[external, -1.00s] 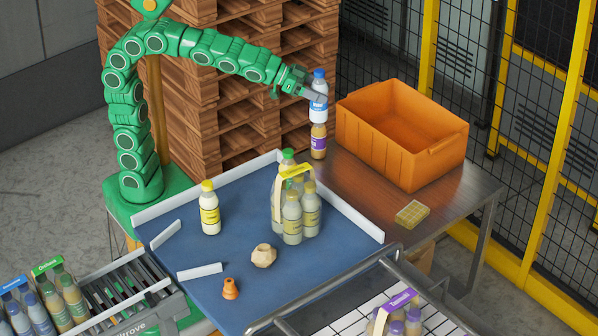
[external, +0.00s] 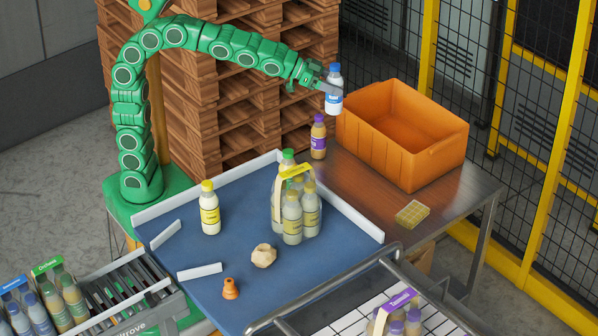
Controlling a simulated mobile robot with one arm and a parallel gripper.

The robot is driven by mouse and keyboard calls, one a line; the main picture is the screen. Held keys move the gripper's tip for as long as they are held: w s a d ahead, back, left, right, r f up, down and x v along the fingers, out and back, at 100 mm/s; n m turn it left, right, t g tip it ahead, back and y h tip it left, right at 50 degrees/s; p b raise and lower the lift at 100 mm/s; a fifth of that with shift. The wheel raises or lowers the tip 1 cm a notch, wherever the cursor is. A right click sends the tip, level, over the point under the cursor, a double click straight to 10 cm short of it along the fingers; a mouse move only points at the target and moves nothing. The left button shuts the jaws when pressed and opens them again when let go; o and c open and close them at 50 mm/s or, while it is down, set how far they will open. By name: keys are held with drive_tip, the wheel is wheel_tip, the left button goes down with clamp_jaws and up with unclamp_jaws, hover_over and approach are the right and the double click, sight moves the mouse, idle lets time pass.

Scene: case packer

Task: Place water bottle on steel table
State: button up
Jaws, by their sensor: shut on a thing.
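The water bottle (external: 334,101), clear with a blue cap and a blue-and-white label, is upright in the air. My gripper (external: 328,88) is shut on it from the left side. It hangs beside the left edge of the orange crate, above and a little right of a purple-capped bottle (external: 318,138). The steel table (external: 445,192) is the brown-grey surface under the crate and the purple-capped bottle. The far finger is partly hidden behind the bottle.
The empty-looking orange crate (external: 378,150) covers much of the steel table. A yellow block (external: 412,214) lies at its front. A banded bottle pack (external: 292,221) and a yellow-capped bottle (external: 209,215) stand on the blue surface (external: 215,262). Pallets (external: 255,110) stand behind my arm.

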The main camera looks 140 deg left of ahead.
wheel_tip(320, 180, down, 19)
drive_tip(key=w+a+f, duration=0.9)
drive_tip(key=w+f, duration=0.1)
drive_tip(key=f, duration=0.3)
drive_tip(key=shift+a+f, duration=0.2)
drive_tip(key=shift+a, duration=0.1)
idle(0.8)
drive_tip(key=o, duration=1.3)
drive_tip(key=shift+f, duration=0.1)
drive_tip(key=shift+c, duration=0.2)
drive_tip(key=v, duration=1.2)
